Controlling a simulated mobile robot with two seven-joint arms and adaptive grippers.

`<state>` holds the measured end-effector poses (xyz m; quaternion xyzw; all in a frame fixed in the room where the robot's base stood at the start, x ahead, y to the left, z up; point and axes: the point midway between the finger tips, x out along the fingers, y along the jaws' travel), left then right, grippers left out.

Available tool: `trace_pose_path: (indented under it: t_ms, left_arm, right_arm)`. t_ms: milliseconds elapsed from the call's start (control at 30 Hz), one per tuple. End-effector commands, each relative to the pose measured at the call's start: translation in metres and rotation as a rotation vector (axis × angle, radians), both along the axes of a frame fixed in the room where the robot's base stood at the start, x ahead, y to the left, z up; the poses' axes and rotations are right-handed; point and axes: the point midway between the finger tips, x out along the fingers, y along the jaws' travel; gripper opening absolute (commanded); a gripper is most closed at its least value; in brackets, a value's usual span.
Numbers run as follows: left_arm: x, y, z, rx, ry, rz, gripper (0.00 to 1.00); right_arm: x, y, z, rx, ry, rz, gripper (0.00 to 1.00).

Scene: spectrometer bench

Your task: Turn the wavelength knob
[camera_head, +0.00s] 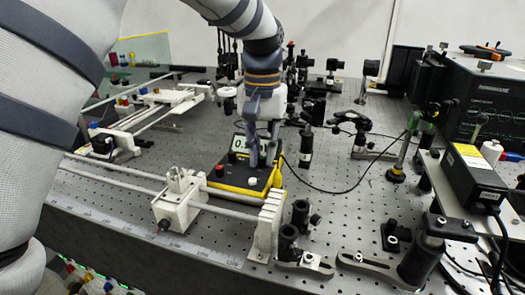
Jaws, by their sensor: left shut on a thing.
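A yellow-and-black instrument (235,181) with a small display (240,142) lies on the perforated bench near the middle. A red button (220,170) and a small white round part (252,181) show on its top face. My left gripper (262,162) comes down from above, fingers pointing down onto the instrument's top. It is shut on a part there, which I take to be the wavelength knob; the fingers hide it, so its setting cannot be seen. My right gripper is not in view.
White rails with a carriage (177,205) run just in front of the instrument. Several black posts and clamps stand around, including a base clamp (303,262) at front. A black cable leaves the instrument to the right. A large black box (485,105) stands at right.

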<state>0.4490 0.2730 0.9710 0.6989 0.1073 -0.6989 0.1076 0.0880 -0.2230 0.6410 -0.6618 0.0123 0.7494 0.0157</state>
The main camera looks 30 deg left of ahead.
Motion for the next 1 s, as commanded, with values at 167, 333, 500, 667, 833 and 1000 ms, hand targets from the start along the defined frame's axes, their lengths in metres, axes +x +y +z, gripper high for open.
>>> trace_pose_path:
  t_ms: [167, 333, 500, 667, 833, 1000]
  left_arm:
    - [0.0002, 0.0003, 0.0009, 0.001, -0.002, -0.065, 0.00]
    - [0.0002, 0.0000, 0.0009, 0.001, -0.002, -0.098, 0.00]
    - [0.0002, 0.0000, 0.0009, 0.001, -0.002, -0.108, 0.00]
    - [0.0002, 0.0000, 0.0009, 0.001, -0.002, -0.108, 0.00]
    - [0.0002, 0.0000, 0.0009, 0.001, -0.002, -0.107, 0.19]
    - [0.0001, -0.0001, 0.0006, 0.000, -0.001, -0.107, 0.35]
  right_arm:
    - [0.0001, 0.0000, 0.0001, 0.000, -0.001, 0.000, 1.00]
    - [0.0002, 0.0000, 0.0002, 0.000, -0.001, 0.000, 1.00]
    - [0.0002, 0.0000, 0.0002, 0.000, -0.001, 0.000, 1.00]
    - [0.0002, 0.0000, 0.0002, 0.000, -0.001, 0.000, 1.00]
    - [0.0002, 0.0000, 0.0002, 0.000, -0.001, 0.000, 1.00]
    - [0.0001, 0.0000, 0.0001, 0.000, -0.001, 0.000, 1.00]
